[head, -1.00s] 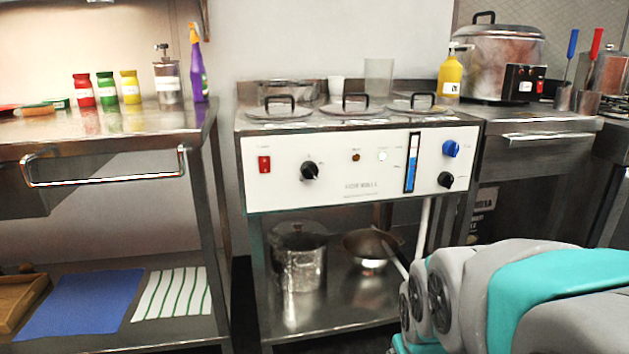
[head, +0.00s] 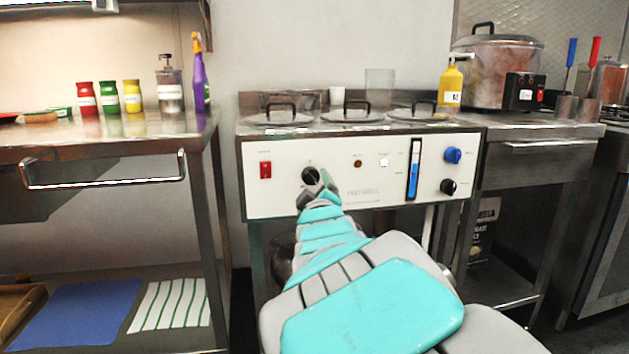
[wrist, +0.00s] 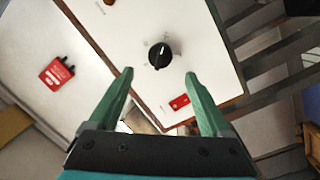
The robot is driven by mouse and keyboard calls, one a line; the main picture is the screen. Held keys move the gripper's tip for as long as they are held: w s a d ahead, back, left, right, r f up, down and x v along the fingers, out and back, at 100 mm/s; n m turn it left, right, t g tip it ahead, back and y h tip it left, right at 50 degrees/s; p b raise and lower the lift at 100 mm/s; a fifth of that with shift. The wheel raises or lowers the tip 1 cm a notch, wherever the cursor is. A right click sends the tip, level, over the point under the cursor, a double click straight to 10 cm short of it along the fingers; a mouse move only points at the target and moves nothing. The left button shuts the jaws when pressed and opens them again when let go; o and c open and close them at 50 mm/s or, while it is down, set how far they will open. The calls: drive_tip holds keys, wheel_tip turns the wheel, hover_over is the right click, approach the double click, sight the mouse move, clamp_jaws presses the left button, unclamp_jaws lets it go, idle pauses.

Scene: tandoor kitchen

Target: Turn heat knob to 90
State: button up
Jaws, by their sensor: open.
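A black round knob (head: 310,175) sits on the left half of the white front panel (head: 290,155) of the steel counter unit. It also shows in the wrist view (wrist: 159,56), with a pale pointer line on its face; the marks around it are too small to read. My gripper (head: 317,185) is just in front of and below this knob. In the wrist view, my gripper's green fingers (wrist: 159,75) are spread apart, with the knob just beyond and between their tips. No contact with the knob is visible, and nothing is held.
The panel also bears a red switch (head: 265,170), a blue knob (head: 453,155), a second black knob (head: 448,186) and a blue level gauge (head: 413,169). Lidded wells (head: 350,116) are on top. A steel table (head: 110,135) with a handle stands at left.

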sight(311, 179)
drive_tip(key=shift+w+a, duration=0.15)
drive_tip(key=shift+w, duration=0.9)
drive_tip(key=shift+w+a, duration=0.2)
drive_tip(key=shift+w, duration=0.9)
drive_tip(key=shift+w+a, duration=0.15)
drive_tip(key=shift+w, duration=0.9)
drive_tip(key=shift+f, duration=0.1)
clamp_jaws()
